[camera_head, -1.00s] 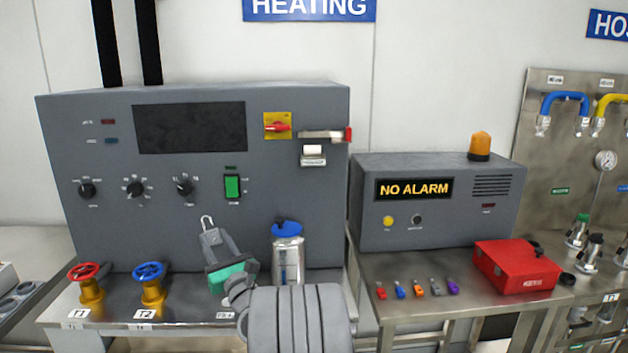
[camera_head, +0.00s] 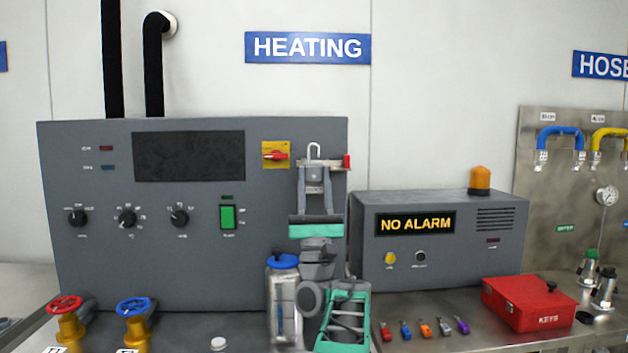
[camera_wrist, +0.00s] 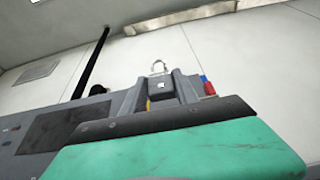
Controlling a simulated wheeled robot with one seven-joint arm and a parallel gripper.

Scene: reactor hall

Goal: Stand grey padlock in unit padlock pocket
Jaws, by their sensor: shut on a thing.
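The grey padlock (camera_head: 314,172) is upright between the fingers of my gripper (camera_head: 314,177), its silver shackle pointing up. In the wrist view the padlock (camera_wrist: 163,89) sits between the two grey fingers (camera_wrist: 163,92). My gripper is shut on it, in front of the right side of the grey heating unit (camera_head: 90,250). A pale bracket with a red end (camera_head: 340,163) on the unit is partly hidden behind the padlock and fingers. I cannot clearly make out the padlock pocket, nor whether the padlock touches the bracket.
A yellow plate with a red switch (camera_head: 275,154) is just left of my gripper. A blue-lidded canister (camera_head: 283,300) stands below, beside my arm. The alarm box (camera_head: 440,245) is to the right, with several coloured tags and a red key box (camera_head: 529,304) before it.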

